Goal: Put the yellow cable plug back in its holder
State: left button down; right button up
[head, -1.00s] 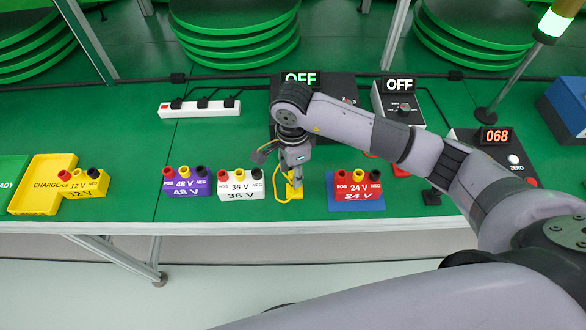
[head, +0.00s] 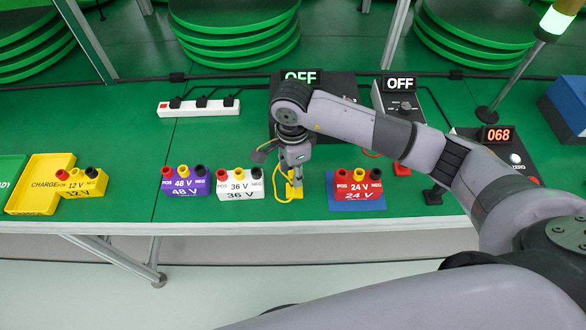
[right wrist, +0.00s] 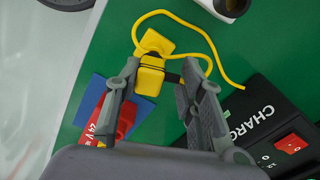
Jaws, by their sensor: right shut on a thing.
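My right gripper (head: 293,183) points down near the front of the green table, between the white 36 V battery and the red 24 V battery. In the right wrist view its fingers (right wrist: 160,76) are shut on the yellow cable plug (right wrist: 150,80), which has a dark band. A yellow block (right wrist: 156,42) lies right beside the plug, with the yellow cable (right wrist: 203,50) looping around it. In the head view the yellow piece under the fingers (head: 294,193) is partly hidden. I cannot tell whether the plug sits in a holder. My left gripper is out of view.
The purple 48 V battery (head: 185,183) and white 36 V battery (head: 240,187) stand to the left, the red 24 V battery (head: 358,186) on a blue mat to the right. The 12 V battery (head: 83,186) is at the yellow CHARGE tray (head: 35,203). A black charger (right wrist: 262,115) is close by.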

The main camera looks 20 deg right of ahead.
jog(key=shift+b, duration=0.35)
dwell(0.6)
jog(key=shift+s+f+b, duration=0.1)
jog(key=shift+f+b, duration=0.5)
dwell(0.4)
jog(key=shift+r, duration=0.1)
jog(key=shift+f+b, duration=0.35)
jog(key=shift+b, duration=0.15)
dwell(0.4)
jog(key=shift+s+f+b, duration=0.15)
jog(key=shift+f+b, duration=0.25)
jog(key=shift+b, duration=0.05)
dwell(0.9)
jog(key=o, duration=1.1)
jog(key=shift+w+r, duration=0.1)
jog(key=shift+w, duration=0.15)
jog(key=shift+r, duration=0.2)
